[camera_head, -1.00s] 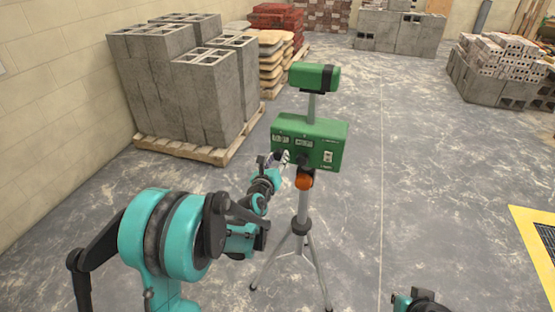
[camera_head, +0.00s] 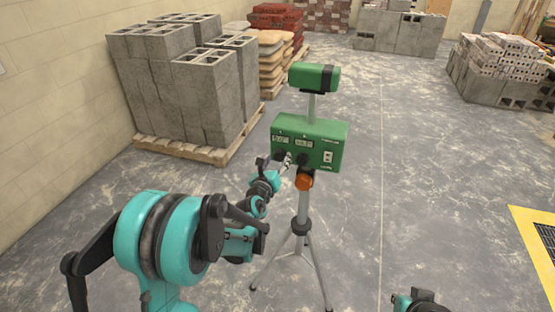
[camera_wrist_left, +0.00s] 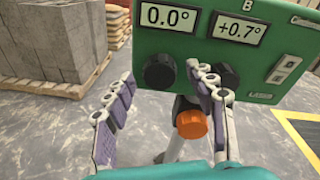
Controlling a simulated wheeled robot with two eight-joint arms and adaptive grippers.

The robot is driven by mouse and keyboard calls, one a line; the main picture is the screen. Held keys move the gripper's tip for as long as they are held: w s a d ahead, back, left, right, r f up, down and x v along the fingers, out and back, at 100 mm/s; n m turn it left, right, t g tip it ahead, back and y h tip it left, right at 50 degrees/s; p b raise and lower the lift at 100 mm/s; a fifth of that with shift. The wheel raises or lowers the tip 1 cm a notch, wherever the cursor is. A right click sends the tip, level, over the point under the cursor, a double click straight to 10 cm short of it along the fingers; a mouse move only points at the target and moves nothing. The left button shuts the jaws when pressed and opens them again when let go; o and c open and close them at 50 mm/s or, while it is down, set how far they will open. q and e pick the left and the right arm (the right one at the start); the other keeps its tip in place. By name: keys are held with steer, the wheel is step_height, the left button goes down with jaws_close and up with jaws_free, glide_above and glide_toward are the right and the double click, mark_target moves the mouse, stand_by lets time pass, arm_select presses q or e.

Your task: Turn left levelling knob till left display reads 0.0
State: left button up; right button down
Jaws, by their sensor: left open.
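The green levelling box (camera_head: 325,153) stands on a tripod, with two displays on its face. In the left wrist view the left display (camera_wrist_left: 168,17) reads 0.0° and the right display (camera_wrist_left: 238,29) reads +0.7°. The black left knob (camera_wrist_left: 159,71) sits below the left display. The black right knob (camera_wrist_left: 228,76) is partly hidden by a finger. My left gripper (camera_head: 286,162) is at the front of the box. In the wrist view its open fingers (camera_wrist_left: 160,76) lie either side of the left knob, with a gap at the left; contact at the right is unclear. My right gripper's fingers are out of sight.
An orange knob (camera_wrist_left: 191,124) sits under the box on the tripod (camera_head: 301,228). A pallet of grey blocks (camera_head: 205,95) stands behind at left. Brick stacks (camera_head: 505,75) stand at back right. A yellow-edged floor panel (camera_head: 535,240) lies at right. The floor around the tripod is clear.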

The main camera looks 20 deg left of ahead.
arm_select(q)
steer(key=s+r, duration=0.1)
steer(key=s, duration=1)
steer(key=shift+r, duration=0.1)
steer(key=s+a+r+n+g+y, duration=0.2)
steer(key=s+a+r+n+y, duration=0.5)
steer(key=n, duration=1.2)
steer(key=s+d+f+n+g+h, duration=0.3)
steer(key=s+d+f+n+g, duration=0.1)
steer(key=s, duration=0.5)
steer(key=s+d+f+n+g+h, duration=0.3)
steer(key=s+d+f+n, duration=0.3)
steer(key=s+f+n, duration=0.2)
steer(key=shift+s+n+g+h, duration=0.4)
steer(key=shift+n+h, duration=0.1)
